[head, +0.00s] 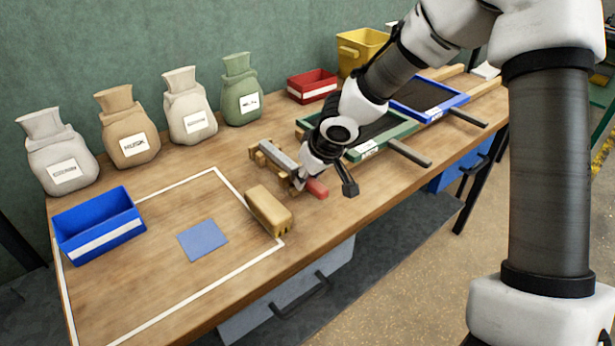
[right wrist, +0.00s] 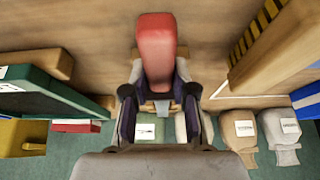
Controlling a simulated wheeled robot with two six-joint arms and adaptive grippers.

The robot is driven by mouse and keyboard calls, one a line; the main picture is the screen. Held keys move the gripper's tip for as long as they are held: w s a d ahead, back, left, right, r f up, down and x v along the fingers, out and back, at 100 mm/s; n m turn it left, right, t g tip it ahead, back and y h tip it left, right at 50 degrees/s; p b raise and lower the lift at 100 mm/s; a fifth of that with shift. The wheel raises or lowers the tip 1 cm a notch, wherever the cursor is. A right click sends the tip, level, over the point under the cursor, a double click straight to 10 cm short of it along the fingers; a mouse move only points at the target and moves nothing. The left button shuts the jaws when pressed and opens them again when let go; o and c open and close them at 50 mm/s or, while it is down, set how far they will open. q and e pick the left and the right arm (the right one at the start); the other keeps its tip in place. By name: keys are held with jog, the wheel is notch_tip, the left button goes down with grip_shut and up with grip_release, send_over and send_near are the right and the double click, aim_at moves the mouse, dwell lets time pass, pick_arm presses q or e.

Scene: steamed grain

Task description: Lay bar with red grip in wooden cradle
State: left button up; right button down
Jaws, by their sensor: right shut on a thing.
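The bar (head: 278,155) has a grey body and a red grip (head: 317,188). It lies along the wooden cradle (head: 256,158), over or in it; I cannot tell whether it rests fully there. My right gripper (head: 302,180) is shut on the bar, close to the red grip. In the right wrist view the red grip (right wrist: 157,45) sticks out from between the fingers of the right gripper (right wrist: 158,92). The gripper hides part of the bar and the cradle's near end. My left gripper is not in view.
A wooden block (head: 268,210) with a striped end stands close in front of the cradle. Green-framed (head: 408,126) and blue-framed (head: 462,99) trays with handles lie to the right. Several sacks (head: 186,110) line the back. A blue bin (head: 98,228) and blue square (head: 203,240) are left.

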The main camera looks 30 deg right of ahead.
dwell(0.3)
jog(key=shift+f+b, duration=0.2)
jog(key=shift+b, duration=0.15)
jog(key=c, duration=0.8)
grip_release()
jog(key=shift+c, duration=0.2)
jog(key=v, duration=0.7)
jog(key=shift+s+r, duration=0.15)
jog(key=shift+r, duration=0.15)
